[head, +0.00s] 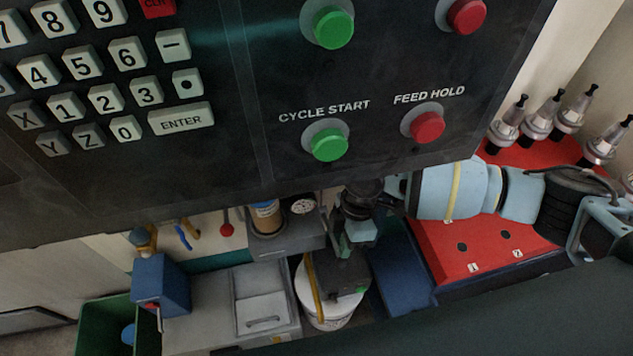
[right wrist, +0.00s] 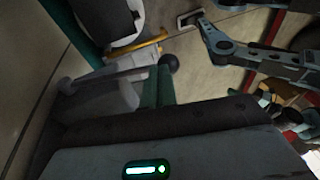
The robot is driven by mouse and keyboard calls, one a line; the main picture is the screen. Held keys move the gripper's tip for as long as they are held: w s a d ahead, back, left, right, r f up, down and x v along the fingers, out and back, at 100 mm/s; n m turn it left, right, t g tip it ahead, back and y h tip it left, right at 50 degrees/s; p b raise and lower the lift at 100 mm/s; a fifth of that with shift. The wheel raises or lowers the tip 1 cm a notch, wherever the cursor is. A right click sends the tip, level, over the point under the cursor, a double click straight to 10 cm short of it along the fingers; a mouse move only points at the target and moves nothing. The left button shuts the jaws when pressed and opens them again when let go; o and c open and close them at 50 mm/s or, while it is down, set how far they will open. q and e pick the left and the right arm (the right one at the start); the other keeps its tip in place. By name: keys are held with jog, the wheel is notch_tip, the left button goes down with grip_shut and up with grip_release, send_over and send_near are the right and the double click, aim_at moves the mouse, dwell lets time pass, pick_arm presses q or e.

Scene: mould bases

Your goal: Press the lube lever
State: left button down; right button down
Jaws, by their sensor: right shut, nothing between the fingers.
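A red-knobbed lever (head: 227,230), which I take to be the lube lever, shows below the control panel in the head view. Right of it are an amber-filled reservoir (head: 265,216) and a round gauge (head: 303,206). My right gripper (head: 350,248) is right of and below the lever in the head view, apart from it. Its dark hand with a green light covers part of a white bucket. In the right wrist view, the teal fingers (right wrist: 158,85) are shut and empty. I cannot pick out the red knob there. My left gripper does not show clearly.
The control panel (head: 225,120) with green and red buttons fills the upper head view. The white bucket (head: 334,320), grey tray (head: 288,325), blue block (head: 162,283) and green bin (head: 92,320) stand below. Tool holders (head: 540,120) stand on a red surface (head: 450,250) at the right.

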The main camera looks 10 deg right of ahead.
aim_at(344, 261)
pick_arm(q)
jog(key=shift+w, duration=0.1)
pick_arm(e)
jog(key=shift+f, duration=0.25)
